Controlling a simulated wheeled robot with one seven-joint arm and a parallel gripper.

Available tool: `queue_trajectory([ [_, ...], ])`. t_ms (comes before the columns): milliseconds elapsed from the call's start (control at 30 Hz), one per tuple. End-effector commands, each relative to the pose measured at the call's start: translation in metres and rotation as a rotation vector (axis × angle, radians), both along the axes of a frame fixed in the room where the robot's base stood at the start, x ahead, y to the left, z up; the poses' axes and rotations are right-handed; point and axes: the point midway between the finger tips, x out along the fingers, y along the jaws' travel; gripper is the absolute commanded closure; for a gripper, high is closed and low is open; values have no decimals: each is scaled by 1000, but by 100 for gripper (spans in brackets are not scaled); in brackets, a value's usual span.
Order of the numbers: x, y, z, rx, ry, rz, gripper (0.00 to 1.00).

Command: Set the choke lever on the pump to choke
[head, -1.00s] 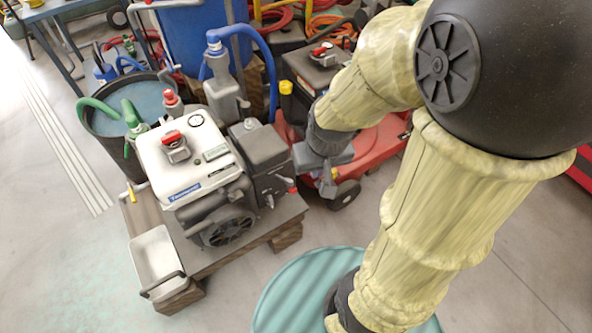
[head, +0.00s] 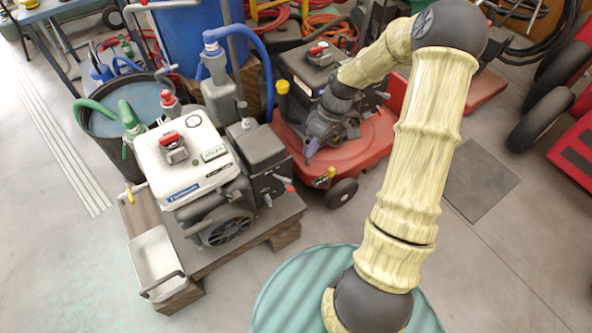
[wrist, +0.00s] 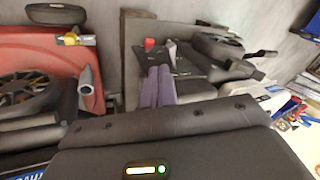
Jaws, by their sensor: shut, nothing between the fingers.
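The pump (head: 197,180) is a white-topped engine unit with dark sides, standing on a wooden pallet in the head view. A small red-tipped part (head: 289,187) sticks out of its right side; it looks like the choke lever, but its setting is too small to read. In the wrist view a red tip (wrist: 149,43) shows just beyond my fingers. My gripper (head: 308,155) is right of the pump, over the red machine's edge, apart from the red-tipped part. Its purple fingers (wrist: 158,87) are shut together with nothing between them.
The red wheeled machine (head: 345,160) stands close right of the pump, with its wheel near the pallet (head: 275,226). A black bucket (head: 103,150) and a blue barrel (head: 190,45) crowd behind. A white tray (head: 155,262) sits at the pallet's left end.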

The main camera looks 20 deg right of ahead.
Motion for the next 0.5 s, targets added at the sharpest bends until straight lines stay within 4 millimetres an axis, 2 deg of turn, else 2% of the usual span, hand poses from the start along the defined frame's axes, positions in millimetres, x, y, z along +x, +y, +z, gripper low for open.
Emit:
queue_trajectory([
  [33,9,-10,-8,59,-14,15,100],
  [200,29,-31,-20,211,-89,88,100],
  [333,36,-40,-22,265,-129,114,100],
  [500,37,-41,-23,273,-137,121,100],
])
